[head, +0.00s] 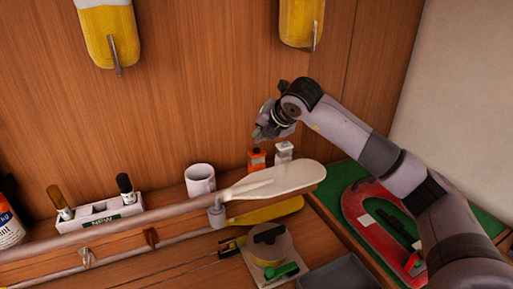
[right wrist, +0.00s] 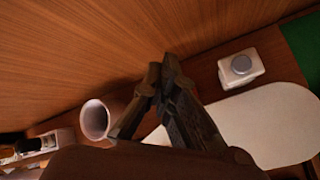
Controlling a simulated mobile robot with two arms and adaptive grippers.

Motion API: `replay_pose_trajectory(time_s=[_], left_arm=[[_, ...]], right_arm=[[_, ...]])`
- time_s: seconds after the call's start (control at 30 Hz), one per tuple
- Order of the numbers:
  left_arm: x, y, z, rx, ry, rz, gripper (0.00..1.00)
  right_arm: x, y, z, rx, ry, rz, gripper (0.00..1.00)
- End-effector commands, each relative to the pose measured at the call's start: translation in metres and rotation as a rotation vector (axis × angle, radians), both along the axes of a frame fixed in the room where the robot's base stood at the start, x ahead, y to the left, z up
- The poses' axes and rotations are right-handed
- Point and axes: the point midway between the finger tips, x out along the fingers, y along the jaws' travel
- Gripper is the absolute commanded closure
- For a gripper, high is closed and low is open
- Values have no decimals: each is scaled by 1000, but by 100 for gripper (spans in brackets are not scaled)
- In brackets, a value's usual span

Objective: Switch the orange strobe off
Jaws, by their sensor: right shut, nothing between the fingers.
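The orange strobe (head: 257,159) stands on the wooden shelf against the panelled wall in the head view. A white strobe (head: 284,151) stands just to its right; it also shows in the right wrist view (right wrist: 240,67), with a round grey top. My right gripper (head: 264,134) is shut and empty, just above the orange strobe in the head view. My left gripper is not in view.
A white-bladed oar (head: 275,181) lies across the front of the shelf. A white mug (head: 200,180) stands left of the strobes. A labelled holder (head: 100,214) is farther left. A red horseshoe-shaped thing (head: 367,222) lies on green at right, below my right arm.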

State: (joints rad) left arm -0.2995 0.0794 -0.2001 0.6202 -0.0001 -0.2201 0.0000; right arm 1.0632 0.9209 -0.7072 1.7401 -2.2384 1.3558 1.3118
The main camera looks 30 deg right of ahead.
Motion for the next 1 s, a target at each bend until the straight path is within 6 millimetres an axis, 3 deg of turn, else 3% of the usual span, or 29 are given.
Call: replay_pose_trajectory(time_s=[0.47,1.0], left_arm=[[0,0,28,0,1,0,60],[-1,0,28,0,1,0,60]], right_arm=[[0,0,51,2,-1,0,100],[0,0,51,1,-1,1,100]])
